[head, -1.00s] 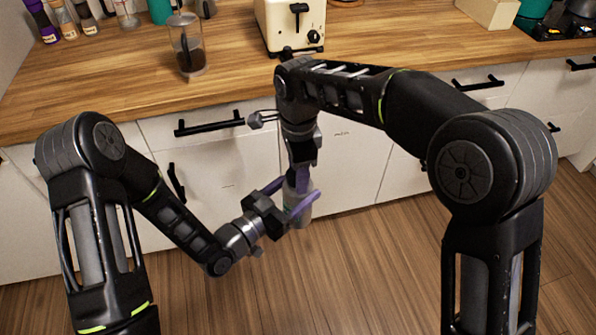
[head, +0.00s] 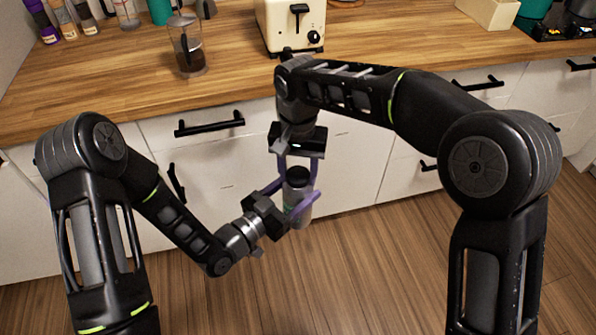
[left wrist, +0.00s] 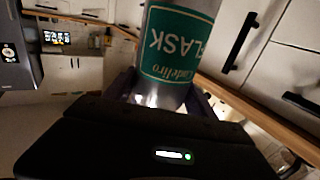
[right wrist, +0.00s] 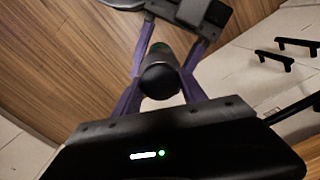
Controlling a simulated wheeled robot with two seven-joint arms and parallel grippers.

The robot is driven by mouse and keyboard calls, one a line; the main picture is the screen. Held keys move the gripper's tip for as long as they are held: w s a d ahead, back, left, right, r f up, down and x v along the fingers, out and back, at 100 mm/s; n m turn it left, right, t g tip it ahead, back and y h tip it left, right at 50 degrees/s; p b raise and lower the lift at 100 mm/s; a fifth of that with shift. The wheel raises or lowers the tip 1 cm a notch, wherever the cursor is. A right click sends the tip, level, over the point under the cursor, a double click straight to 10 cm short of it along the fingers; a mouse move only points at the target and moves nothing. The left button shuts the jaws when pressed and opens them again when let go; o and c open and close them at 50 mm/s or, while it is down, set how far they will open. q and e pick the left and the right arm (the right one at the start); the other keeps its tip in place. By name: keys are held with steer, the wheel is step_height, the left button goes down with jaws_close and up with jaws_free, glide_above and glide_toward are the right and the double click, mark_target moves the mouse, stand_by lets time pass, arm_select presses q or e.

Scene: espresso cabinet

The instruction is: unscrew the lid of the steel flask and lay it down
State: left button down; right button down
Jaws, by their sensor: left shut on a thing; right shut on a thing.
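The steel flask (head: 296,202) is upright in mid-air in front of the cabinet doors. It fills the upper middle of the left wrist view, with its green label (left wrist: 180,45) in sight. My left gripper (head: 300,205) is shut on the flask's body from the left. The dark lid (head: 298,174) is on top of the flask. My right gripper (head: 298,168) points down from above and is shut on the lid, one purple finger on each side. In the right wrist view the round lid (right wrist: 160,77) sits between the fingertips.
The wooden counter (head: 120,85) runs behind, with a French press (head: 187,48) at left and a cream toaster (head: 291,25) in the middle. The counter between and in front of them is clear. Drawer handles (head: 210,124) stick out from the cabinets.

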stand_by(0.9)
steer(key=c, duration=0.6)
jaws_free()
steer(key=shift+c, duration=0.2)
steer(key=shift+r, duration=2.25)
